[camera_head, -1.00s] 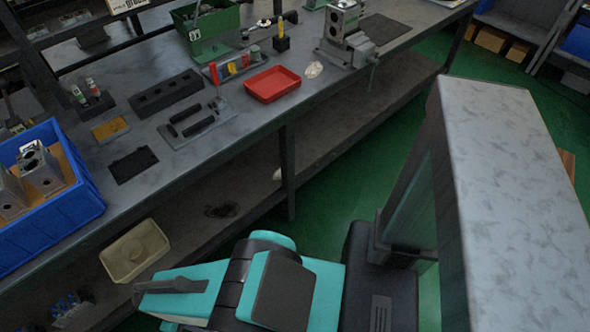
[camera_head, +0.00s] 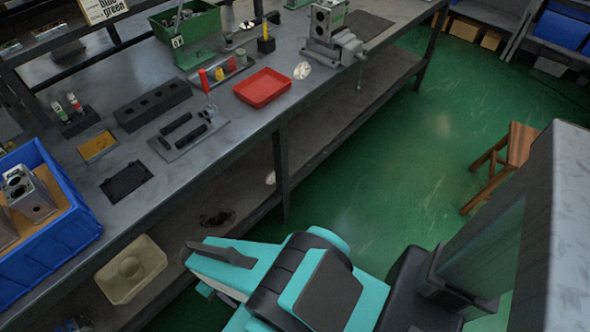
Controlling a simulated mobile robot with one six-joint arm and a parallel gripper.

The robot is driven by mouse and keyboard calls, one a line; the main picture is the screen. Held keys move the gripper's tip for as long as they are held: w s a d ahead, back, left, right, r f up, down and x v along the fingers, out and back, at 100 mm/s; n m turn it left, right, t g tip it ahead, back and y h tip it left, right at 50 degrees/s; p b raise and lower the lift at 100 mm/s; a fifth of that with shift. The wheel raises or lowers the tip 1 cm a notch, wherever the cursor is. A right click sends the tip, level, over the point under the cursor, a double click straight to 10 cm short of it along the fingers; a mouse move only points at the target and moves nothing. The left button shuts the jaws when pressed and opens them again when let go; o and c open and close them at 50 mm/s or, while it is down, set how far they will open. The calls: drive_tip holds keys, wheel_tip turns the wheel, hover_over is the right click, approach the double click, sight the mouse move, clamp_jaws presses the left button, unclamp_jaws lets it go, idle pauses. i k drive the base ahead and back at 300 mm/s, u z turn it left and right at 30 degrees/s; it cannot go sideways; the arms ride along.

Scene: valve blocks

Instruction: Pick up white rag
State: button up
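A small crumpled white rag (camera_head: 302,70) lies on the grey workbench (camera_head: 225,150), just right of the red tray (camera_head: 263,87) and left of the metal valve block and vise (camera_head: 332,38). A second small pale item (camera_head: 270,178) lies on the lower shelf beside a bench leg; I cannot tell what it is. My teal and black arm is folded low in front of the bench, well apart from the rag. My gripper's fingertips do not show.
A blue bin (camera_head: 62,235) with metal blocks stands at the left. A beige container (camera_head: 131,268) sits on the lower shelf. A green bin (camera_head: 190,30) stands at the back. A wooden stool (camera_head: 512,150) is at the right. Green floor is open between stool and bench.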

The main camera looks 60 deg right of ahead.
sight(270, 178)
drive_tip(key=u, duration=0.05)
drive_tip(key=k, duration=0.15)
drive_tip(key=z, duration=1.75)
drive_tip(key=k, duration=0.85)
drive_tip(key=u, duration=0.15)
drive_tip(key=i, duration=0.8)
